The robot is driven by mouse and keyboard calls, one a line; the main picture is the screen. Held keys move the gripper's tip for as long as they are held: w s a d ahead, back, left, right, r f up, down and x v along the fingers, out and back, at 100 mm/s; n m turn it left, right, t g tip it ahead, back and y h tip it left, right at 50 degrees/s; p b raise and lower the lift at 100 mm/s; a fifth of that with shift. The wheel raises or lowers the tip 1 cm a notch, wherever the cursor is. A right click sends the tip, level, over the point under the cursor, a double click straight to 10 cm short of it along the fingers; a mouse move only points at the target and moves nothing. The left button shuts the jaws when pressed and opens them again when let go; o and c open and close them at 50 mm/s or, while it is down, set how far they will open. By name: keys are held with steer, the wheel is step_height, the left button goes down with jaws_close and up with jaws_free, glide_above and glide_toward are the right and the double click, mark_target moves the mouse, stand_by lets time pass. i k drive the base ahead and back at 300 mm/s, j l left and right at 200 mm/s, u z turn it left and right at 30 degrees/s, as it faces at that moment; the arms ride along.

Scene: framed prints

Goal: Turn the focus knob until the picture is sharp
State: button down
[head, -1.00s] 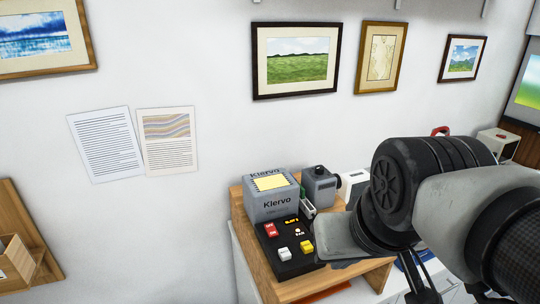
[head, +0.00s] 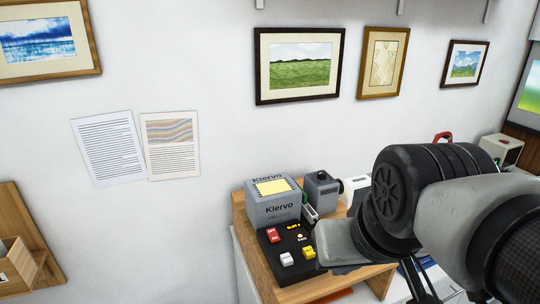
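A grey box labelled "Klervo" (head: 274,210) stands on a wooden stand, with a black control panel (head: 284,262) in front of it bearing red, white and yellow buttons. A smaller grey device (head: 321,190) with a round dark part sits just behind to its right. I cannot make out which part is the focus knob. A screen (head: 531,92) at the right edge shows a soft, blurred green and blue picture, cut off by the frame. My arm covers the right of the stand. Only dark, thin parts of my gripper (head: 419,284) show at the bottom, its fingertips hidden or out of frame.
The wooden stand (head: 262,277) has a bare strip at its left. A white box (head: 500,150) stands at the back right. Framed prints, such as the green field (head: 300,66), and two paper sheets hang on the wall. A wooden holder (head: 18,262) is at the lower left.

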mark_target(322, 174)
steer(key=i+l+u, duration=0.25)
steer(key=l, duration=0.55)
steer(key=l+u, duration=0.3)
steer(key=l, duration=0.45)
